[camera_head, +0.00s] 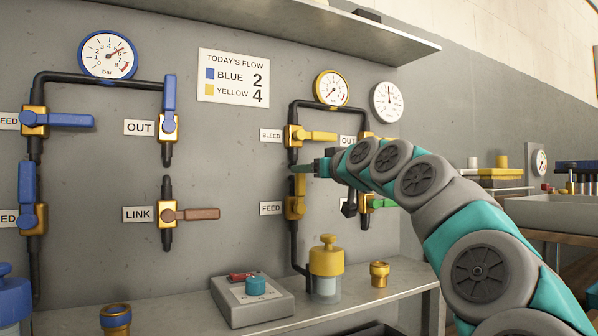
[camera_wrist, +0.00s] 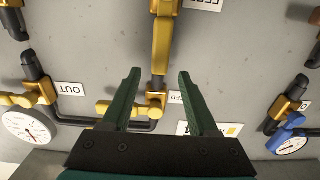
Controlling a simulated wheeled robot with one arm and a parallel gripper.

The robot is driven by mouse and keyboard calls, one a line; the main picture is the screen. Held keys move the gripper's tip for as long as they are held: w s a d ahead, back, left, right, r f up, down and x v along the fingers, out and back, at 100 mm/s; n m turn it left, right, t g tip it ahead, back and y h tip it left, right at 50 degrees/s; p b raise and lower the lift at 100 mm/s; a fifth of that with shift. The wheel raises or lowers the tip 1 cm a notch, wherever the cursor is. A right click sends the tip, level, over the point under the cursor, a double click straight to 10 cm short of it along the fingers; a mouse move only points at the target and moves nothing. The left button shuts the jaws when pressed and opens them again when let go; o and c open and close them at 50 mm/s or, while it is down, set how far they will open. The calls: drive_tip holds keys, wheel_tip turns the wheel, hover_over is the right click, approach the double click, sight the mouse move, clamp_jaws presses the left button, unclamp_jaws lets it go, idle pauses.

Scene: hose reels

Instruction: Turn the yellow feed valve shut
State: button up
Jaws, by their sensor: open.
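The yellow feed valve (camera_head: 295,208) sits on the black pipe beside the FEED label (camera_head: 271,208). Its yellow lever (camera_head: 300,184) points straight up, in line with the pipe. In the wrist view, which is upside down, the feed lever (camera_wrist: 162,48) hangs from the top, and its free end lies between my fingertips in the picture. My gripper (camera_head: 308,168) is open and empty at the upper end of the lever; contact cannot be told. The wrist view shows my gripper (camera_wrist: 158,75) with both green fingers spread.
Just above is the yellow bleed valve (camera_head: 292,136) with its lever level. A green-levered valve (camera_head: 382,203) is right, partly behind my arm. Below stand a yellow-topped jar (camera_head: 326,256) and a control box (camera_head: 251,299) on the shelf. Blue-line valves (camera_head: 168,127) are left.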

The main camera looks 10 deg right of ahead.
drive_tip(key=shift+x, duration=2.5)
clamp_jaws()
